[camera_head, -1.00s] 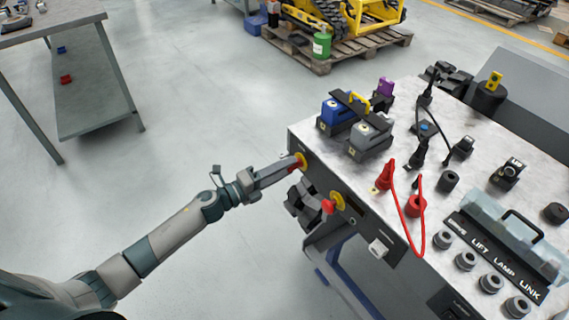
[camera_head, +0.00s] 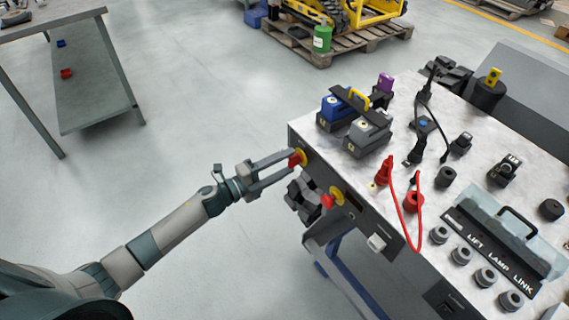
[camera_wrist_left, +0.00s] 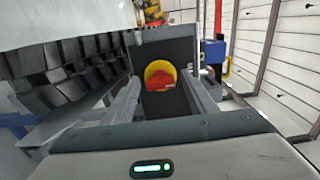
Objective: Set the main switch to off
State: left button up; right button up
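A red rotary knob on a yellow disc (camera_head: 304,156) sits at the upper left of the carrier's dark side panel, and I take it to be the main switch. It shows in the left wrist view (camera_wrist_left: 160,76), framed between my fingers. My left gripper (camera_head: 288,163) is open, with one finger on each side of the red knob and nothing clamped. Whether a finger touches the knob is unclear, and its exact angle is hard to read. My right gripper is in neither view.
A second red knob on a yellow base (camera_head: 336,195) is on the same panel, to the right. Dark track links (camera_head: 303,197) lie below the panel edge. Battery-like blocks (camera_head: 369,133) and a red cable (camera_head: 419,222) are on top.

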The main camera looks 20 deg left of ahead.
pick_arm(q)
jog(key=shift+s, duration=0.15)
jog(key=b+v, duration=0.2)
jog(key=v, duration=1.5)
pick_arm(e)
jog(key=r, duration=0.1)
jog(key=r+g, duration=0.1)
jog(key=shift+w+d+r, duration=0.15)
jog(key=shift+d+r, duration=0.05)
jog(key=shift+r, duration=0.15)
pick_arm(q)
jog(key=shift+a+f, duration=0.15)
